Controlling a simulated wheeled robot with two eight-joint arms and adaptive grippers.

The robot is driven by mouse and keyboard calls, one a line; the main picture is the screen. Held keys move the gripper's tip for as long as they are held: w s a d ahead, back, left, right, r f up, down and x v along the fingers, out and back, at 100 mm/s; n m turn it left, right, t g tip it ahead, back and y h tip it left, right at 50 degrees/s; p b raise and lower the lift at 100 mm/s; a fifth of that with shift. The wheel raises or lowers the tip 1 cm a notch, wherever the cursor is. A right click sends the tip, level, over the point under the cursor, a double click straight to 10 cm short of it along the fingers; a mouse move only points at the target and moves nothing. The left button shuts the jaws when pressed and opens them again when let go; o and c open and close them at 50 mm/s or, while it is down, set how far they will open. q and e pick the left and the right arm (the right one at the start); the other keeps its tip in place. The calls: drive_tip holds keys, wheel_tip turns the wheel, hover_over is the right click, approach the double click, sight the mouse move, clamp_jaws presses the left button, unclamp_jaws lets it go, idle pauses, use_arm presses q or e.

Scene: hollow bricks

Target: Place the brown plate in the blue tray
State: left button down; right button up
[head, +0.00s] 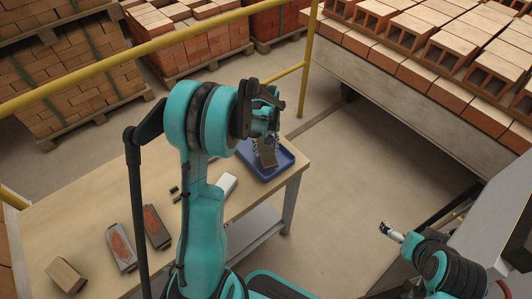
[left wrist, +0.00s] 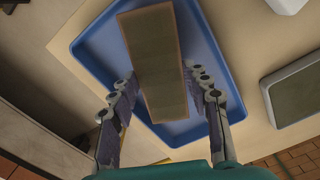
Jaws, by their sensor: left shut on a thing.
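The brown plate (head: 267,156) is a flat rectangular piece held by my left gripper (head: 268,140) over the blue tray (head: 284,168). In the left wrist view the plate (left wrist: 155,60) lies lengthwise between the two fingers of the left gripper (left wrist: 162,78). The blue tray (left wrist: 92,45) shows beneath and around it. The plate looks tilted in the head view; whether its lower end touches the tray floor I cannot tell. My right gripper (head: 389,230) is far from the tray, at the lower right, and its fingers are too small to read.
A yellow railing (head: 150,52) runs behind. Brick stacks stand beyond it.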

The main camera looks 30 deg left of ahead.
use_arm(q)
drive_tip(key=shift+f+b, duration=0.3)
drive_tip(key=shift+f, duration=0.9)
drive_tip(key=shift+f, duration=0.15)
drive_tip(key=c, duration=0.7)
unclamp_jaws()
drive_tip(key=shift+c, duration=0.2)
